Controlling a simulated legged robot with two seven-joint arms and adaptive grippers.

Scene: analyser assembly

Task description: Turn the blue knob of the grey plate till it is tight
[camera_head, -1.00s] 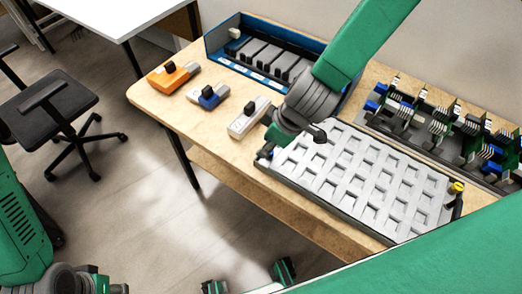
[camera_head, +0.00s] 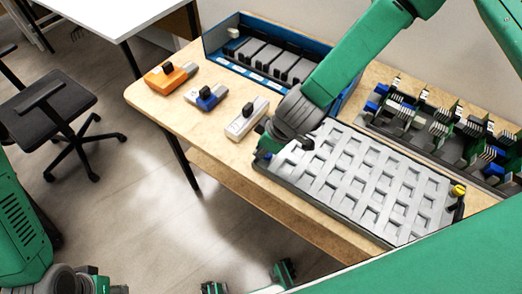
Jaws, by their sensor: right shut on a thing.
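The grey plate (camera_head: 350,182) lies on the table, a flat panel with rows of square recesses. My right gripper (camera_head: 262,156) is at the plate's left corner, reached by the green arm from the upper right. It is shut on the blue knob there; its fingers and wrist hide nearly all of the knob, so I cannot tell how tight it is. A yellow knob (camera_head: 458,190) stands at the plate's right corner. My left gripper (camera_head: 248,280) shows only as two separated green fingertips at the bottom edge, open and empty, away from the plate.
An orange module (camera_head: 168,76), a blue-and-grey module (camera_head: 207,97) and a white module (camera_head: 246,120) lie left of the plate. A blue bin (camera_head: 222,40) with grey modules stands behind. A rack of green boards (camera_head: 440,130) stands at the right.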

